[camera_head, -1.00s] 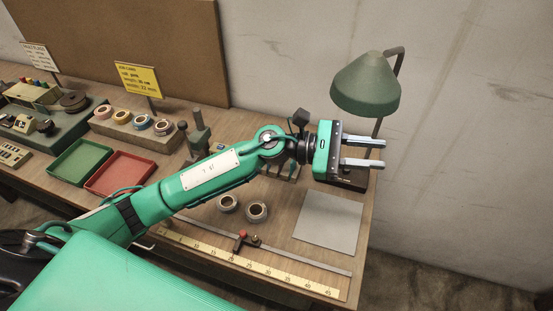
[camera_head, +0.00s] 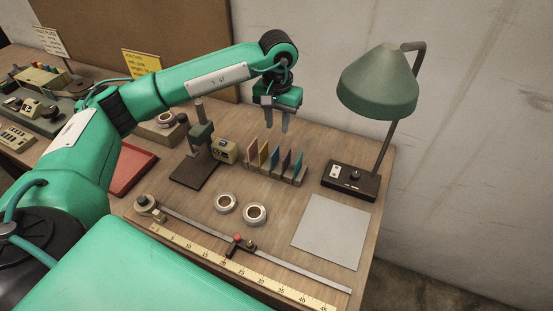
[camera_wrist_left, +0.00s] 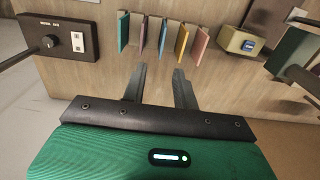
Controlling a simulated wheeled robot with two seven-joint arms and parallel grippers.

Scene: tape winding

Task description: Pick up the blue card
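The blue card (camera_head: 274,159) stands upright in the middle of a row of cards in a wooden rack (camera_head: 272,178). It also shows in the left wrist view (camera_wrist_left: 163,35), between a purple card (camera_wrist_left: 143,33) and a yellow card (camera_wrist_left: 182,38). My left gripper (camera_head: 278,122) is open and empty, above and behind the row, with its fingers pointing down. In the left wrist view its two fingers (camera_wrist_left: 160,75) are apart, and the blue card lies beyond the gap between them. My right gripper is not in view.
A pink card (camera_head: 252,148) and a green card (camera_head: 298,168) end the row. A small yellowish box (camera_head: 225,150) and a stand (camera_head: 199,140) are to the left. A green lamp (camera_head: 378,85) stands right. Tape rolls (camera_head: 255,214) and a grey sheet (camera_head: 330,232) lie in front.

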